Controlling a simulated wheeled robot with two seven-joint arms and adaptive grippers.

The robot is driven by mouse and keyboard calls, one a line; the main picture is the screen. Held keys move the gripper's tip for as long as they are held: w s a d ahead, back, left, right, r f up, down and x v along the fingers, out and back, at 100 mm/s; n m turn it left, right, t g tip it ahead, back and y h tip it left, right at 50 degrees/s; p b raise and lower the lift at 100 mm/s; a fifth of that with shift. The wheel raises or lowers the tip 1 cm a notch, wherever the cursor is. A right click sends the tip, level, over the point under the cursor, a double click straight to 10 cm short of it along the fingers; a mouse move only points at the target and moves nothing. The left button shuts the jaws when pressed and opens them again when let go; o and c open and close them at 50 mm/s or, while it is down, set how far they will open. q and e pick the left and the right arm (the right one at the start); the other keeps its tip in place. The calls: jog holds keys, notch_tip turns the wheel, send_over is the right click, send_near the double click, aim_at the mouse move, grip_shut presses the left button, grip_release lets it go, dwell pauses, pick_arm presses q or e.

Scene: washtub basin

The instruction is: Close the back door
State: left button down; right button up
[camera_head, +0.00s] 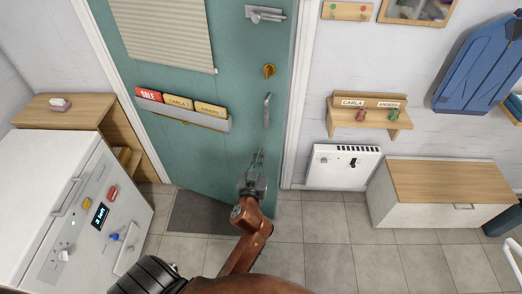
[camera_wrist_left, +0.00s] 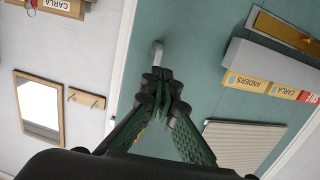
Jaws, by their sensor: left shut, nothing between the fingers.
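The teal back door (camera_head: 205,150) stands at the middle left of the head view. It appears ajar, its lower right corner reaching out over the floor tiles past the wall line. A grey lever handle (camera_head: 266,110) is on its right side, with a brass knob (camera_head: 269,71) and a grey latch (camera_head: 265,14) above. My left gripper (camera_head: 258,160) is shut and empty in front of the door, just below the handle. In the left wrist view its closed fingertips (camera_wrist_left: 162,78) point at the handle (camera_wrist_left: 158,52); I cannot tell whether they touch. My right gripper is not in view.
A white machine (camera_head: 75,215) stands at the left, and a dark mat (camera_head: 200,214) lies by the door. A white heater (camera_head: 340,167) and a wood-topped bench (camera_head: 445,182) line the right wall. Tiled floor (camera_head: 350,245) is clear at the middle right.

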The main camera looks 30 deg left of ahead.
pick_arm(q)
jog(key=r+x, duration=0.1)
jog(key=x, duration=1.1)
jog(key=shift+f+b, duration=0.35)
jog(key=shift+f, duration=0.15)
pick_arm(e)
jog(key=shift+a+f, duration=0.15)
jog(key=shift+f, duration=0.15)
pick_arm(q)
jog(key=shift+w+a, duration=0.15)
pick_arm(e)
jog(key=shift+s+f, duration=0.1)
